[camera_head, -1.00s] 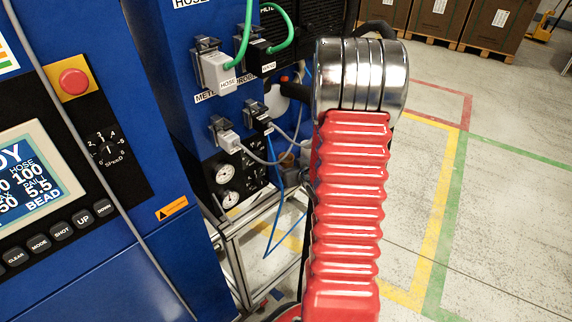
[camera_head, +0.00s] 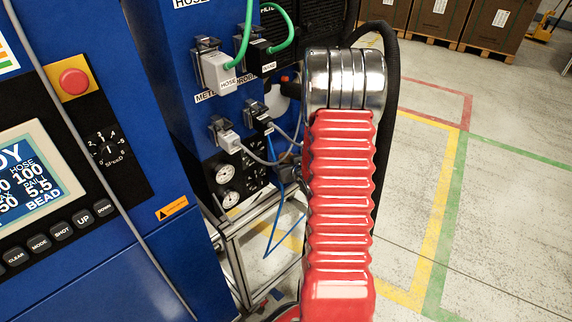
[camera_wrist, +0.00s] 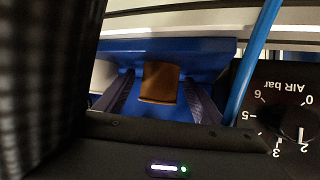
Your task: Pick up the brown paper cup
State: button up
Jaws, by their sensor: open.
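The brown paper cup (camera_wrist: 160,80) shows in the wrist view, in the middle, in front of a blue surface. My gripper (camera_wrist: 160,98) is open, with one dark ribbed finger on each side of the cup in the picture. No contact with the cup shows, and the depth between them is hard to tell. The dark gripper body hides what lies below the cup. In the head view neither the cup nor my gripper shows; my red and chrome arm fills the middle.
In the head view, the blue machine (camera_head: 150,150) with plugs and cables stands left of my arm. Open floor (camera_head: 500,230) lies to the right.

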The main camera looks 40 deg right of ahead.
jog(key=shift+c, duration=0.5)
jog(key=c, duration=1)
jog(key=shift+r, duration=0.15)
jog(key=shift+c, duration=0.2)
notch_tip(320, 180, up, 10)
